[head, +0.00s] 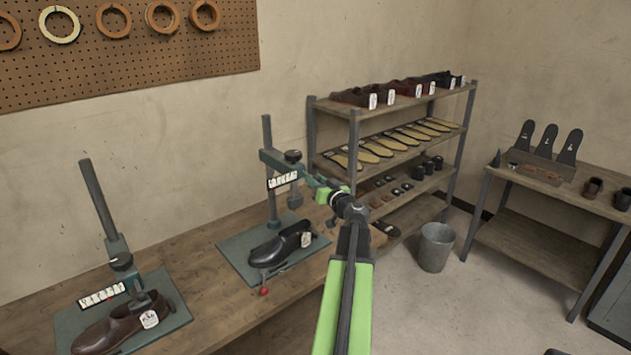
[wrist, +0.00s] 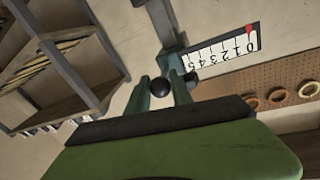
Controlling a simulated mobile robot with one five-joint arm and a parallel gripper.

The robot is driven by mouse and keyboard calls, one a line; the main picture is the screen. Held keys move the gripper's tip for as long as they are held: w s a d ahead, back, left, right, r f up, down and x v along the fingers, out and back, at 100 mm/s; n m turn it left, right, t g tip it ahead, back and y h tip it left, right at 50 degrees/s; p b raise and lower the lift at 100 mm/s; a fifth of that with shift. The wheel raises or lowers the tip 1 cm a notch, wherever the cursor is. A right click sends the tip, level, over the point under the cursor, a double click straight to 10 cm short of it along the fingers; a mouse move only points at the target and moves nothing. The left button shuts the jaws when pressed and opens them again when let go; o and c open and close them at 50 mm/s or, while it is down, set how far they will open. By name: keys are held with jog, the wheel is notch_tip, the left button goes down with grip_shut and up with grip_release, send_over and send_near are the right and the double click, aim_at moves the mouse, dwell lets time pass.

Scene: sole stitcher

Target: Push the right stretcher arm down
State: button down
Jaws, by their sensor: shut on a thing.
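The right stretcher stands on the bench, with a grey-green base plate (head: 232,262) and an upright post (head: 270,150). Its teal arm (head: 273,160) reaches right from the post, above a black shoe (head: 281,243) with a white tag. My gripper (head: 322,193) is at the arm's right end. In the wrist view my gripper (wrist: 162,84) is shut on a black ball knob (wrist: 160,89). A white numbered scale (wrist: 222,50) shows there, with a red pointer (wrist: 248,29) near 0. My gripper hides the arm's end in the head view.
A second stretcher (head: 103,215) with a brown shoe (head: 122,322) stands at the left of the bench (head: 190,240). A shelf rack (head: 355,140) of shoes and soles stands behind my arm. A metal bucket (head: 436,247) is on the floor to the right.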

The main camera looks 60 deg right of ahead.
notch_tip(320, 180, down, 15)
jog(key=b, duration=1.2)
jog(key=shift+a+r+b, duration=0.15)
jog(key=shift+r+b, duration=0.05)
jog(key=shift+b, duration=0.1)
jog(key=c, duration=1.1)
grip_release()
jog(key=shift+c, duration=0.2)
